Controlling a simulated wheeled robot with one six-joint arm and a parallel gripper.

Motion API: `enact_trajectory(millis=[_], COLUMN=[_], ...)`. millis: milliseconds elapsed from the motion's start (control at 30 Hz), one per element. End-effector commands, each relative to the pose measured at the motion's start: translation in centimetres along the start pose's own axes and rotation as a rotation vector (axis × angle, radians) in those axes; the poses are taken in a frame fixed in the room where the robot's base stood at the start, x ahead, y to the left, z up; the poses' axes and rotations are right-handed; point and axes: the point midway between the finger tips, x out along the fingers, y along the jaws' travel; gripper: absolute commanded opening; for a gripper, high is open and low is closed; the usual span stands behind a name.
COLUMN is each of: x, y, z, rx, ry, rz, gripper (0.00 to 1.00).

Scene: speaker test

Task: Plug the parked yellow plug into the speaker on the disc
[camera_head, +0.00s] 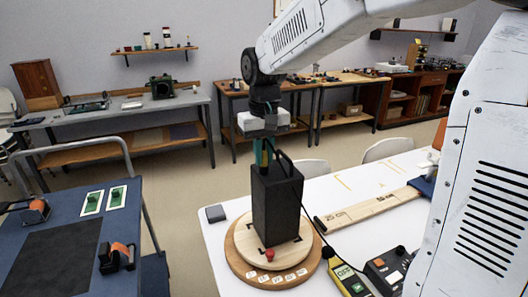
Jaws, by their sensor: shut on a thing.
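The speaker (277,205) is a tall black box standing upright on the round wooden disc (243,246). My gripper (262,158) is above the speaker's top left edge, its teal fingers pointing down. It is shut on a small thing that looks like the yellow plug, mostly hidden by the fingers. A black cable (284,157) loops up beside the fingers and over the speaker. I cannot tell whether the plug touches the speaker, and no socket shows.
A red knob (269,255) and several white labels sit at the disc's front. A yellow tester marked OFF (346,279) and a dark box (386,270) stand at the right. A wooden ruler-like board (368,209) lies behind them. A small dark block (215,214) lies left of the disc.

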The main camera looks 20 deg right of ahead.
Motion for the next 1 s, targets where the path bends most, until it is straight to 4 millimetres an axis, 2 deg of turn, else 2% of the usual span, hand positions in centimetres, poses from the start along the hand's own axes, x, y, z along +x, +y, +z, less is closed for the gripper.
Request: enact_trajectory(millis=[167, 200, 267, 533, 633, 1000], x=[0.0, 0.0, 0.0, -0.1, -0.7, -6.5], y=[0.0, 0.0, 0.0, 0.0, 0.0, 0.0], z=[0.0, 0.0, 0.0, 0.0, -0.1, -0.1], rx=[0.0, 0.0, 0.0, 0.0, 0.0, 0.0], ry=[0.0, 0.0, 0.0, 0.001, 0.003, 0.003], rz=[0.0, 0.0, 0.0, 0.0, 0.0, 0.0], gripper=[0.0, 0.25, 0.41, 0.42, 0.42, 0.42])
